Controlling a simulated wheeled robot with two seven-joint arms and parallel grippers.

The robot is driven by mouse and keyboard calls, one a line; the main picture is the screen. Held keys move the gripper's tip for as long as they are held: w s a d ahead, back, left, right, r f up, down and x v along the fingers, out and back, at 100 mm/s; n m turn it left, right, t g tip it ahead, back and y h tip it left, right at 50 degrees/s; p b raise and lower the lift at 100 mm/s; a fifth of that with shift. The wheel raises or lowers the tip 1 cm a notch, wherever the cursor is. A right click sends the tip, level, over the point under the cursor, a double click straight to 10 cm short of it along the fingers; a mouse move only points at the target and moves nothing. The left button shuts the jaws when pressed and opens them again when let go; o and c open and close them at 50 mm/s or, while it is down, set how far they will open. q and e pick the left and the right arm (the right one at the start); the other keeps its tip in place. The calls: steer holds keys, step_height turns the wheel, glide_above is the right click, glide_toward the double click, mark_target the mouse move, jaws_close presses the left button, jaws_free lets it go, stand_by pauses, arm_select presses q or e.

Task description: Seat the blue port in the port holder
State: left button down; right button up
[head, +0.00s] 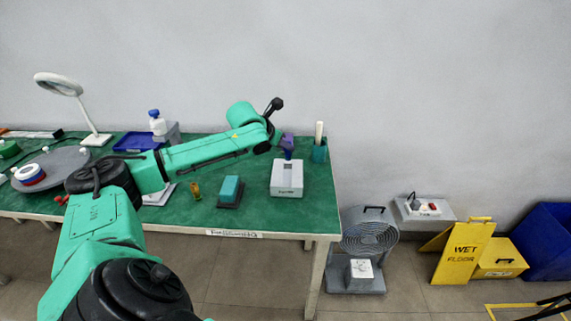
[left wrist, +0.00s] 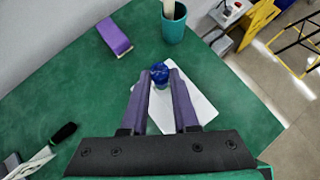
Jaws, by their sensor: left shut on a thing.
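The holder's pale top (left wrist: 202,101) shows below and right of the fingers. My right gripper is out of view.
A teal cup (head: 319,154) with a white roll stands right of the holder, near the table's right end. A purple block (left wrist: 115,34) lies near the wall.

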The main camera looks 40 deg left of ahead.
mark_target(286, 160)
arm_select(q)
step_height(286, 160, down, 6)
steer(key=shift+r, duration=0.1)
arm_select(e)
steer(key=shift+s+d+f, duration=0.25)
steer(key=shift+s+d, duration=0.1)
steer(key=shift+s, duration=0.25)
arm_select(q)
steer(key=c, duration=0.7)
jaws_free()
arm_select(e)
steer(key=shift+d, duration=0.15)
